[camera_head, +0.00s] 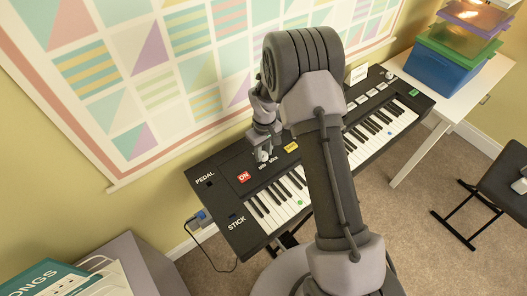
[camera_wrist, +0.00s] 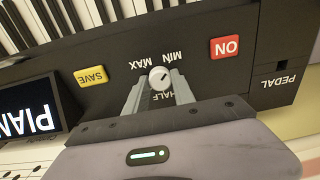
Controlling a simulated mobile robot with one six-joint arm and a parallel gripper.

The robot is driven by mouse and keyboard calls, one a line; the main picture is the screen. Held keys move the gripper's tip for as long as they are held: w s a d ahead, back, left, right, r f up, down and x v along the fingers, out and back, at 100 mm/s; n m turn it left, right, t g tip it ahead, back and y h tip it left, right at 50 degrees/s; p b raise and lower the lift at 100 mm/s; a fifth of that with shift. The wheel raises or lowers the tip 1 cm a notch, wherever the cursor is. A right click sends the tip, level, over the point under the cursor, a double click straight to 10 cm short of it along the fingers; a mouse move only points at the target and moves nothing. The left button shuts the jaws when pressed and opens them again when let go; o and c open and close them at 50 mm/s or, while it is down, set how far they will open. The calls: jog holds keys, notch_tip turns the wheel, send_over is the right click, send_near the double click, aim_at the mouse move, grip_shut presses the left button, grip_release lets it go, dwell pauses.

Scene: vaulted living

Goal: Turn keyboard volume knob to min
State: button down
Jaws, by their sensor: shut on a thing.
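The keyboard (camera_head: 228,205) is black and stands against the wall in the head view. Its volume knob is small, round and white, and shows in the wrist view (camera_wrist: 159,79). The labels MAX, MIN and HALF around it appear upside down there. My gripper (camera_wrist: 160,88) has its two grey fingers on either side of the knob and is shut on it. In the head view my gripper (camera_head: 263,152) reaches down to the keyboard's left part. The knob's sides are partly hidden by the fingers. A small dark mark shows on its face, but its exact direction is hard to tell.
A red ON button (camera_wrist: 227,47) and a yellow SAVE button (camera_wrist: 91,78) flank the knob. A lit PIANO screen (camera_wrist: 25,118) is at the wrist view's left. A white table (camera_head: 447,108) with stacked bins (camera_head: 440,66) stands right of the keyboard. A dark stool (camera_head: 500,178) is at right.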

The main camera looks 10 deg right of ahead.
aim_at(264, 154)
jog(key=c, duration=1.1)
grip_release()
jog(key=shift+o, duration=0.2)
notch_tip(264, 154, up, 18)
jog(key=p, duration=0.5)
jog(key=shift+d+f, duration=0.15)
jog(key=shift+f, duration=0.1)
jog(key=shift+w, duration=0.1)
